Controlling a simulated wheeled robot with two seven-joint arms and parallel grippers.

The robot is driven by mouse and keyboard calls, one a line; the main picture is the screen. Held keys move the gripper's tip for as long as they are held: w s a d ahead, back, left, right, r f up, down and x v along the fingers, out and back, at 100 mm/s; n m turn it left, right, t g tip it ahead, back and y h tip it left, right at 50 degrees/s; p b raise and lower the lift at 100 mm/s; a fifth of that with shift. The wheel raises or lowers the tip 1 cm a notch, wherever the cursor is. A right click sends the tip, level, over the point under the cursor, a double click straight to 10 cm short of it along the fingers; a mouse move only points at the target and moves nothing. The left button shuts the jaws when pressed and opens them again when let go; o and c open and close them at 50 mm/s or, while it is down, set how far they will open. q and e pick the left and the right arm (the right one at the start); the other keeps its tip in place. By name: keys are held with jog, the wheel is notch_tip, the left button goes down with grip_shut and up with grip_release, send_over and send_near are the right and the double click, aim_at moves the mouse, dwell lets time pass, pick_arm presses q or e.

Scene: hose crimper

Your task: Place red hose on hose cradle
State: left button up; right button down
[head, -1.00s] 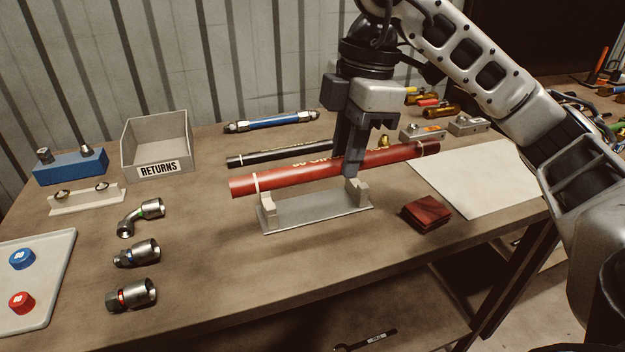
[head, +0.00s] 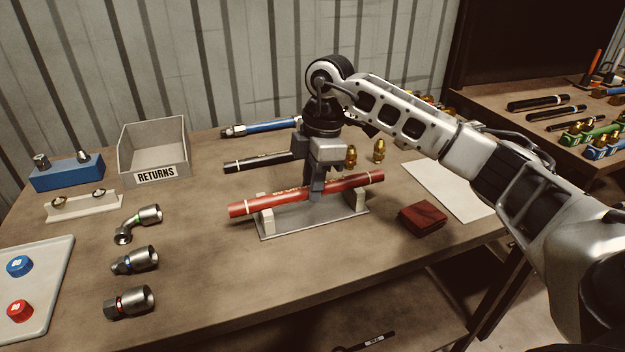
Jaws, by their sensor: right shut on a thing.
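The red hose (head: 262,205) lies lengthwise over the hose cradle (head: 300,225), a grey plate with two pale upright supports. Its left part is at the left support and its right part is at the right support. It looks level with the tops of the supports, but I cannot tell whether it is fully seated. My right gripper (head: 316,194) points down and is shut on the middle of the hose, hiding a short stretch of it. My left gripper is not in view.
Behind the cradle lie a black hose (head: 258,162) and a blue hose (head: 262,128). A RETURNS bin (head: 155,155) stands at the back left. Metal fittings (head: 130,302) lie at the left. A dark red block (head: 422,217) and a white sheet (head: 450,188) are at the right.

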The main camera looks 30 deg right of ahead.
jog(key=shift+f, duration=0.2)
jog(key=c, duration=1.3)
grip_release()
jog(key=shift+o, duration=0.2)
notch_tip(320, 180, up, 12)
jog(key=d, duration=0.1)
jog(key=shift+s+d+r+p, duration=0.15)
jog(key=shift+s+d+p, duration=0.05)
jog(key=shift+d+p, duration=0.15)
jog(key=shift+s, duration=0.1)
